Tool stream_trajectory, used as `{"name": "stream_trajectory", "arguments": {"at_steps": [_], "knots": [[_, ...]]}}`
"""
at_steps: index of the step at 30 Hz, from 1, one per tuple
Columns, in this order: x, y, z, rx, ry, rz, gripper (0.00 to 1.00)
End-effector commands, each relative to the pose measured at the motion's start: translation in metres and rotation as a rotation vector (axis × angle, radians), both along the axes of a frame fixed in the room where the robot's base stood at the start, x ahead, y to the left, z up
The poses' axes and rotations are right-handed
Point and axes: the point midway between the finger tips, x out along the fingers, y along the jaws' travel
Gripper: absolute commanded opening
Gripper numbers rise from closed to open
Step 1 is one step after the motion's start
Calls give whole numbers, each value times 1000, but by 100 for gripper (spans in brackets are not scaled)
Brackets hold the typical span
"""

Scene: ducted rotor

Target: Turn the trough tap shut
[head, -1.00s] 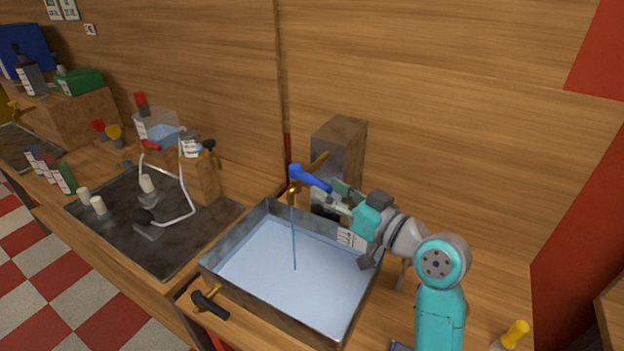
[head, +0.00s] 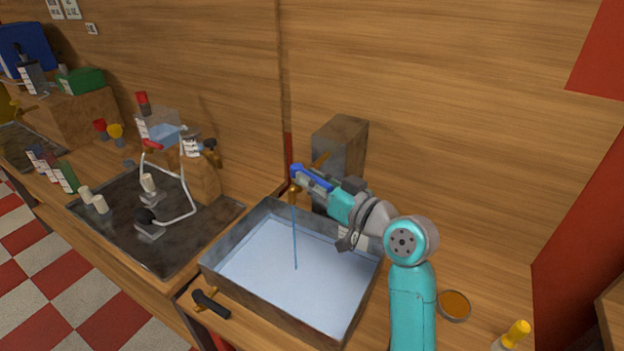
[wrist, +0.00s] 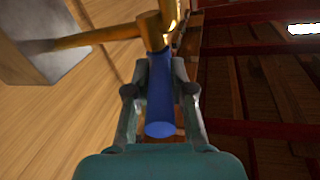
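The trough tap has a brass body (head: 295,190) and a blue lever handle (head: 314,178). The trough holds pale blue water. My gripper (head: 322,183) is at the blue handle, coming from the right. In the wrist view, the handle (wrist: 160,105) lies between the two fingers of my gripper (wrist: 160,75), which are close against its sides and appear shut on it. The handle's free end points towards my palm.
A black-handled brass valve (head: 211,303) sticks out at the trough's front left. The block (head: 341,150) stands behind the trough against the wall. An amber round dish (head: 454,305) and a yellow-topped item (head: 517,330) are at the right. A dark sink area (head: 185,255) lies left.

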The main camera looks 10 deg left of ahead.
Motion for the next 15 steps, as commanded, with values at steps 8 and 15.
{"name": "stream_trajectory", "arguments": {"at_steps": [8,15], "knots": [[1,-1,0,-2,1,15,0],[8,-4,0,-1,4,148,0]]}}
